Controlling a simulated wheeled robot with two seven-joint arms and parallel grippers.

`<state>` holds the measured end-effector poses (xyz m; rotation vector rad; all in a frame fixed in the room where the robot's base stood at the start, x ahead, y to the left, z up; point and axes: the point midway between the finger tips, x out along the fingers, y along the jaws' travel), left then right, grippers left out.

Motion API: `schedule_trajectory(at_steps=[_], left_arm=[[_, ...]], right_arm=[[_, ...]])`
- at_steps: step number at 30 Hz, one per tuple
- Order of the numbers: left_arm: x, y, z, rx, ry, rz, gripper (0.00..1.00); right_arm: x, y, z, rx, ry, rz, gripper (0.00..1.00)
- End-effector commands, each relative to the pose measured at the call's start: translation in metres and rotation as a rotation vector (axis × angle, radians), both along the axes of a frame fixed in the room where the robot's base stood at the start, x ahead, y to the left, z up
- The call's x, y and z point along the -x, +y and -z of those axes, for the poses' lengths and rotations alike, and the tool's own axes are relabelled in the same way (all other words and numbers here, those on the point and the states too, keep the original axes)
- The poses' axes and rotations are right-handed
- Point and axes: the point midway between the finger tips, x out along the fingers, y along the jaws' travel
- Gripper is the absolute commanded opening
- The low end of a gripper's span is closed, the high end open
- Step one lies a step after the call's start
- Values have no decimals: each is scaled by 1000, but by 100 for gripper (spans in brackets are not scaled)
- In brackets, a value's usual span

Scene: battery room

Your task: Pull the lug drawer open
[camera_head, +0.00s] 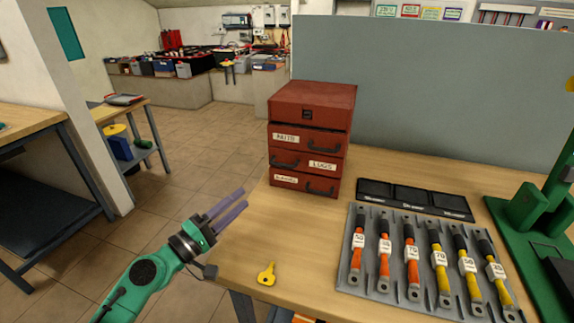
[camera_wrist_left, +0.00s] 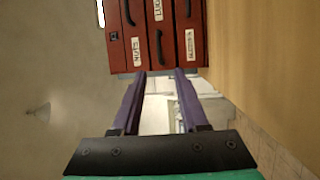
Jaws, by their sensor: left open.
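A red drawer chest (camera_head: 303,107) stands at the back left of the workbench. Its middle drawer, the lug drawer (camera_head: 300,160), has a "LUGS" label on the right and a dark handle (camera_head: 284,163) on the left; it looks shut. The lug drawer shows sideways in the left wrist view (camera_wrist_left: 160,62), in the middle, with its handle (camera_wrist_left: 159,47) ahead of the fingers. My left gripper (camera_head: 242,198) is open and empty, off the bench's left edge, in front of and apart from the chest. Its purple fingers also show in the left wrist view (camera_wrist_left: 160,74). My right gripper is out of view.
A yellow key-like piece (camera_head: 267,273) lies near the bench's front left. A grey tray (camera_head: 347,262) of orange and yellow cable pieces and a dark bin tray (camera_head: 412,197) lie right of the chest. A grey partition (camera_head: 430,90) stands behind. The bench before the chest is clear.

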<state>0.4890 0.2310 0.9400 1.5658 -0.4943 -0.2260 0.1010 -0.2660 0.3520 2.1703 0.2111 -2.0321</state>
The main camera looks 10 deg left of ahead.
Motion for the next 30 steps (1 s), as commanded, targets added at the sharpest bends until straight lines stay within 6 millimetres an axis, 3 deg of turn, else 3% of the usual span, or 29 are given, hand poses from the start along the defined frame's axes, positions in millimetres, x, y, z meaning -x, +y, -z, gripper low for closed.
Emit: schedule_trajectory(at_steps=[6,13,18,29,30], left_arm=[[-33,-15,-16,1,-3,-1,44],[-86,-42,-23,2,-3,-2,44],[-117,-57,-24,1,-1,-3,44],[-127,-63,-22,-2,0,-1,44],[-127,-63,-22,-2,0,-1,28]], right_arm=[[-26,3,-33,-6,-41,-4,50],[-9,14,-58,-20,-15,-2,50],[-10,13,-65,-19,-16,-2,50],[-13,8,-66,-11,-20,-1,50],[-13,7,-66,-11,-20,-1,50]])
